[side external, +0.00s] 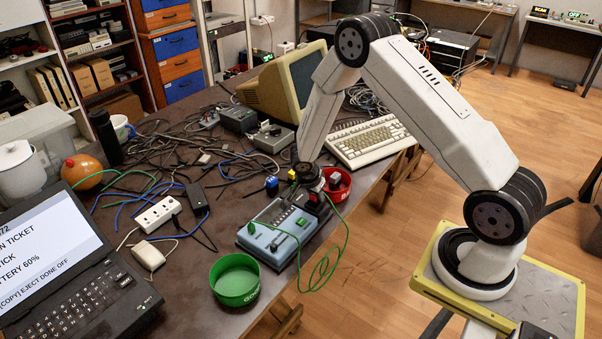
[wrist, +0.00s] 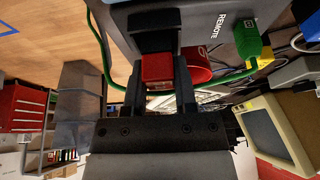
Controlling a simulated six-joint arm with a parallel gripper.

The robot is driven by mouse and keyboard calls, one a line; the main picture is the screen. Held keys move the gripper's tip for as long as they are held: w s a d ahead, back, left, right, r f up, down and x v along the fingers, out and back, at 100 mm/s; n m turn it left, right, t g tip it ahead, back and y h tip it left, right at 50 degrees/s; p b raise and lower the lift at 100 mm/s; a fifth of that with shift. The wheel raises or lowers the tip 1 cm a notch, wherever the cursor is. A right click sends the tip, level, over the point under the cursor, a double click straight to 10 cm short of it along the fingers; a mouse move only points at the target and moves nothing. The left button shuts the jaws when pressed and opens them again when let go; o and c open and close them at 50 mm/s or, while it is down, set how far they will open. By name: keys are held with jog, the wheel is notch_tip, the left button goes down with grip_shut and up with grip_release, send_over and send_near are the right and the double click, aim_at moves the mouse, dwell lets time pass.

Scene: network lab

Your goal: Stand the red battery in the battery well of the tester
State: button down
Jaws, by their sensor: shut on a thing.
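My gripper (wrist: 160,88) is shut on the red battery (wrist: 158,70), which shows between the two fingers in the wrist view. A dark block lies just beyond the battery there; I cannot tell whether it is part of the battery or of the tester. The tester (side external: 277,232) is a blue-grey box on the table in the side view; its grey side (wrist: 205,28), marked REMOTE, is close in front of the fingers in the wrist view. In the side view, my gripper (side external: 318,203) is at the tester's far right end. It hides the battery and the well there.
A red bowl (side external: 345,189) stands right behind my gripper, and a green bowl (side external: 224,291) in front of the tester. A green cable (side external: 326,270) loops off the table edge. A white power strip (side external: 158,215), tangled cables and a keyboard (side external: 372,143) lie nearby.

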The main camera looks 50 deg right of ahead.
jog(key=shift+c, duration=1.6)
grip_release()
jog(key=shift+a+r, duration=0.1)
jog(key=shift+r, duration=0.05)
jog(key=v, duration=0.7)
jog(key=shift+r, duration=0.2)
jog(key=shift+a, duration=0.1)
jog(key=s+a+r+n+t+y, duration=0.2)
jog(key=s+a+r+n+y, duration=0.2)
jog(key=s+a+r+n, duration=0.7)
jog(key=s+a+n, duration=0.1)
jog(key=s+n, duration=0.1)
jog(key=n, duration=0.5)
jog(key=shift+s+a+r+t, duration=0.3)
jog(key=shift+a+r, duration=0.05)
